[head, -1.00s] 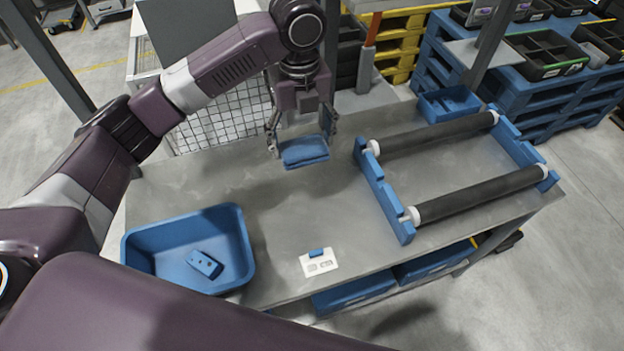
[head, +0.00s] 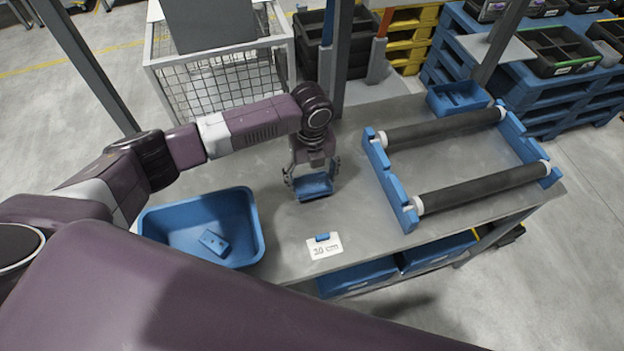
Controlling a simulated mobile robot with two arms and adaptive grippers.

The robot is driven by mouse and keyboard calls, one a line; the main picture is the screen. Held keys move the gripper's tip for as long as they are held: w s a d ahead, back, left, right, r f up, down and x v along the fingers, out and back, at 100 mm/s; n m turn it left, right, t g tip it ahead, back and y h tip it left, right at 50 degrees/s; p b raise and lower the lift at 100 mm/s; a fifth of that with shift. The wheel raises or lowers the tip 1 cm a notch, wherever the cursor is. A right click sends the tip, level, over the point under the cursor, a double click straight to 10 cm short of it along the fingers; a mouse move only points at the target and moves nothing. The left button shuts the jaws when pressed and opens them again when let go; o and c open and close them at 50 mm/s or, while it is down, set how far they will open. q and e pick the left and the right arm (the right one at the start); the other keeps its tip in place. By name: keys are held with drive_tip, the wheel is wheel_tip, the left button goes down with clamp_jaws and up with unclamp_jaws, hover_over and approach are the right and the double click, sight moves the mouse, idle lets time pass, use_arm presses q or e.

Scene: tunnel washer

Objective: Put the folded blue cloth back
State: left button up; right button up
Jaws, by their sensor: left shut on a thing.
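The folded blue cloth (head: 314,188) is between the fingers of my left gripper (head: 313,180), above the middle of the grey bench. The gripper points down and is shut on the cloth. Whether the cloth touches the bench top, I cannot tell. A blue tub (head: 256,237) stands at the bench's left end, with a small blue block (head: 214,242) with holes inside it. My right gripper is not in view.
A blue frame with two black rollers (head: 446,128) takes up the bench's right side. A small blue bin (head: 458,97) sits behind it. A white card with a blue clip (head: 324,246) lies near the front edge. A wire cage (head: 215,85) stands behind the bench.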

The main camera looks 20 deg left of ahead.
sight(312, 180)
use_arm(q)
drive_tip(key=shift+f, duration=1)
drive_tip(key=o, duration=1)
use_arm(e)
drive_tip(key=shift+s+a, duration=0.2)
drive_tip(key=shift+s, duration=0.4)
use_arm(q)
wheel_tip(312, 180, up, 11)
drive_tip(key=shift+r+b, duration=0.1)
drive_tip(key=shift+b, duration=1)
drive_tip(key=shift+r, duration=0.6)
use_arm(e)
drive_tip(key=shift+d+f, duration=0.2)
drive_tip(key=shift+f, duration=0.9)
